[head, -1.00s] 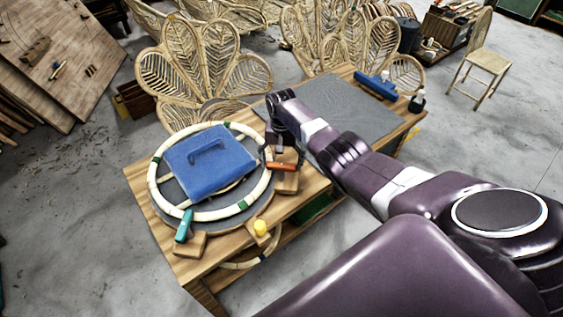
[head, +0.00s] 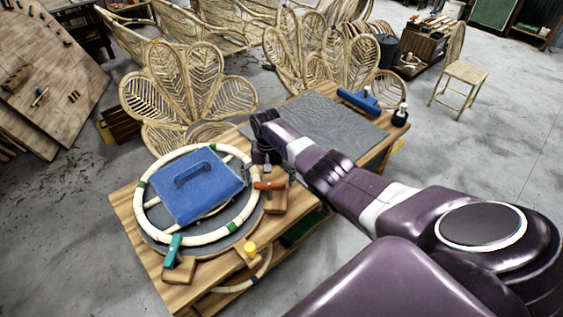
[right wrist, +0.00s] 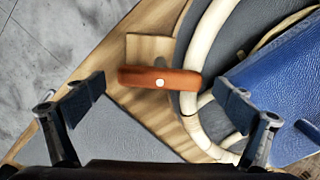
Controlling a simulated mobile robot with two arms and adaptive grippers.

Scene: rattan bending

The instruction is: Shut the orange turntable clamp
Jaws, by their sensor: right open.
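The orange turntable clamp (head: 270,185) sits on a wooden block at the right side of the round turntable (head: 160,236), beside the pale rattan ring (head: 229,228). In the right wrist view the clamp's orange handle (right wrist: 160,78) lies crosswise, between and beyond my open fingers. My right gripper (right wrist: 160,97) is open and empty, with a gap between each finger and the handle. In the head view the right gripper (head: 268,168) is just behind the clamp, partly hidden by its own wrist. My left gripper is not in view.
A blue pad with a handle (head: 197,187) lies over the ring. A teal clamp (head: 173,250) and a yellow knob (head: 250,247) are at the table's front. A grey mat (head: 325,122), a blue tool (head: 358,101) and a dark bottle (head: 400,115) occupy the far end.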

